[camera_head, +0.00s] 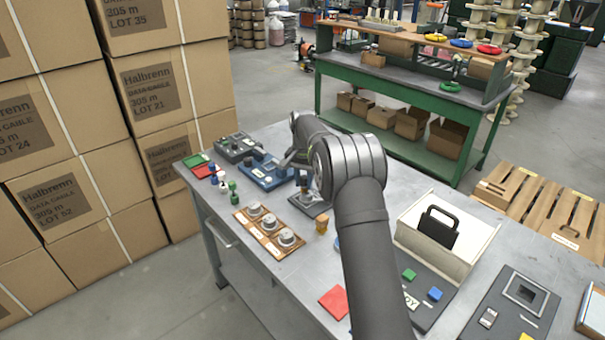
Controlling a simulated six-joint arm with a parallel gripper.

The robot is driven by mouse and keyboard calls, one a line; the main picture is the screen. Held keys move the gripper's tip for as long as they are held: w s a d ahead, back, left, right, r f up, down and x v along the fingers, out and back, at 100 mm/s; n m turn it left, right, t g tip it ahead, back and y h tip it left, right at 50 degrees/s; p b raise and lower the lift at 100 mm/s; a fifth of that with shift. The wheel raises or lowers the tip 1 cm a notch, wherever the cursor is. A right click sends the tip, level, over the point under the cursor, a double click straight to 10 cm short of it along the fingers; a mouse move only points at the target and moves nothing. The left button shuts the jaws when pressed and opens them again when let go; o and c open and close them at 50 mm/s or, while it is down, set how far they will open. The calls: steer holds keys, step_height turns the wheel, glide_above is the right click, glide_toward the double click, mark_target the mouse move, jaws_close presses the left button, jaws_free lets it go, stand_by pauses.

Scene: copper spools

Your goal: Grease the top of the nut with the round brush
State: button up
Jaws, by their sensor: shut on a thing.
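My gripper (290,160) is small and partly hidden behind my own arm, low over the far left part of the grey bench. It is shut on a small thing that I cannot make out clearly. It is close to a blue tray (263,178). Three round metal pieces (269,222) sit in a row on a brown wooden board with white labels. I cannot tell which piece is the nut. A dark upright piece (303,180) stands by a dark plate next to my arm. I cannot identify the round brush.
A grey box with dials (235,147), a red pad (206,170) and small blue, white and green pieces (232,190) lie at the left. A cream bin (445,250) is right of my arm. Stacked cartons (150,90) stand beyond the left edge.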

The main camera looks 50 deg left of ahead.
mark_target(303, 176)
steer(key=d, duration=0.3)
steer(key=shift+d, duration=0.2)
steer(key=shift+a, duration=1.85)
steer(key=shift+a+r, duration=0.15)
steer(key=shift+a, duration=0.05)
steer(key=shift+r, duration=3.9)
steer(key=shift+d, duration=0.1)
